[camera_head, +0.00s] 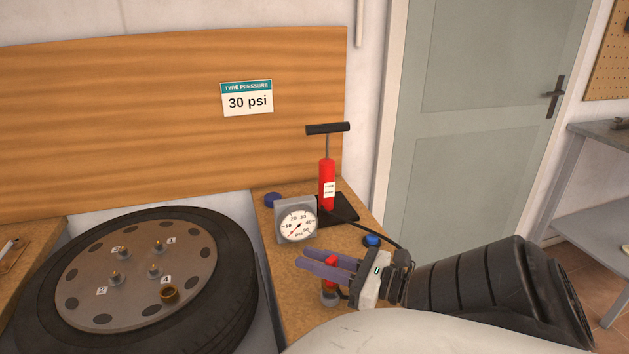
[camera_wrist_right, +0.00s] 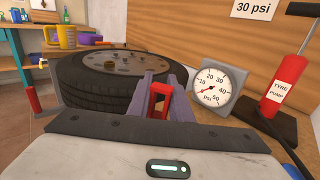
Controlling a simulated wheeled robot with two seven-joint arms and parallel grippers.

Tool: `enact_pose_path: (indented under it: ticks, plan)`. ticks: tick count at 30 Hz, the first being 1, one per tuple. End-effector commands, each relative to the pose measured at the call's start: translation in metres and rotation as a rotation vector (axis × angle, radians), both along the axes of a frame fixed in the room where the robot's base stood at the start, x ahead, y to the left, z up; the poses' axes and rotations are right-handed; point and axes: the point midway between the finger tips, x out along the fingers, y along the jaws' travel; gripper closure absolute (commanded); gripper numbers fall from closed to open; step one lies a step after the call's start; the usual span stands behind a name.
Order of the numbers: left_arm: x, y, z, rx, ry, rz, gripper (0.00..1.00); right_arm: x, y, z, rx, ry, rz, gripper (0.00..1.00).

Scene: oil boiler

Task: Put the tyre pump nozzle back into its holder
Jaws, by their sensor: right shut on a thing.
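My right gripper (camera_head: 306,258), with purple fingers, is shut on the red nozzle (camera_head: 331,263) above the bench at the bench's front part. In the right wrist view the red nozzle (camera_wrist_right: 160,97) shows between the two fingers (camera_wrist_right: 160,82). A small grey round piece, which looks like the holder (camera_head: 329,298), stands directly under the nozzle. I cannot tell whether the nozzle is seated in it or just above it. The red tyre pump (camera_head: 327,184) stands upright on a black base at the back, with its black hose running toward my gripper. My left gripper is out of view.
A pressure gauge (camera_head: 297,226) stands on the bench (camera_head: 292,268) behind my gripper. Blue caps (camera_head: 372,240) lie on the bench, one right of the gauge and one behind it. A wheel with a black tyre (camera_head: 235,290) lies to the left. A door is at the right.

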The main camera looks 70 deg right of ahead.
Motion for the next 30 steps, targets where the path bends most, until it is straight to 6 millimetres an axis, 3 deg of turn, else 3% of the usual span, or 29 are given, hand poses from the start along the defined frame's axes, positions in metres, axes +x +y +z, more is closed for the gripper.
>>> enact_pose_path:
  ticks: [23,24,27,30]
  plan:
    - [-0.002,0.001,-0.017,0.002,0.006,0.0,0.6,0.0,0.0,-0.023,0.001,0.0,-0.001,1.0]
    - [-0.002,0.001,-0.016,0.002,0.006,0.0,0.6,0.0,0.0,-0.024,0.001,0.0,0.0,0.8]
    - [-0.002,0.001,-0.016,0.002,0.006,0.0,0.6,0.0,0.0,-0.023,0.001,0.0,0.0,0.63]
    - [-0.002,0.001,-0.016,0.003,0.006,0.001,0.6,0.0,0.0,-0.023,0.0,0.0,0.0,0.6]
